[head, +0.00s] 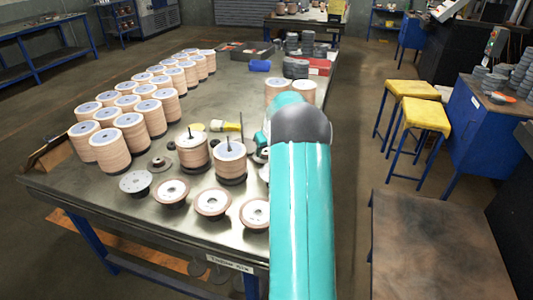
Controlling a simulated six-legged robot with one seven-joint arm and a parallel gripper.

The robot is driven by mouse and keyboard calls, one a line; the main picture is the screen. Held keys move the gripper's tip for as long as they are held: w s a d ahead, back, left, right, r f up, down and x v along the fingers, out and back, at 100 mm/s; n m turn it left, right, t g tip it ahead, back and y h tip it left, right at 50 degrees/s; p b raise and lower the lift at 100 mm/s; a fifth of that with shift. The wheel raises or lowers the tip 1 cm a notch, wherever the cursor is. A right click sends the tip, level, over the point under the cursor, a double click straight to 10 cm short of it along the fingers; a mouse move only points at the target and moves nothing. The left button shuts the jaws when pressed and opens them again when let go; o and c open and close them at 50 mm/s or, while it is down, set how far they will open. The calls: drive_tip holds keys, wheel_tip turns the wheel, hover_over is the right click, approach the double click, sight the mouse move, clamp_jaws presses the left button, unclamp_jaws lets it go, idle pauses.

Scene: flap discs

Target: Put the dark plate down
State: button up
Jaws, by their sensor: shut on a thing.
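My teal arm (302,210) reaches forward over the right side of the metal table (120,215). My gripper does not show; the arm blocks the view beyond it, so whatever it holds is hidden. No dark plate can be made out for certain at my gripper. A small dark flanged disc (160,164) lies on the table left of the front spools. A grey disc with a dark edge (135,183) lies near the table's front left.
Several tan disc stacks (110,152) stand in rows at the left. Two spindle stacks (229,162) stand mid-table, with pale flanged discs (212,204) along the front. A yellow tube (226,127) lies behind them. Bare tabletop shows around the centre. Yellow stools (427,115) stand at right.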

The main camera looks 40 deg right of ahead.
drive_tip(key=shift+d+f, duration=0.1)
drive_tip(key=shift+f, duration=0.7)
drive_tip(key=shift+f, duration=0.1)
drive_tip(key=o, duration=1.3)
drive_tip(key=shift+f, duration=0.1)
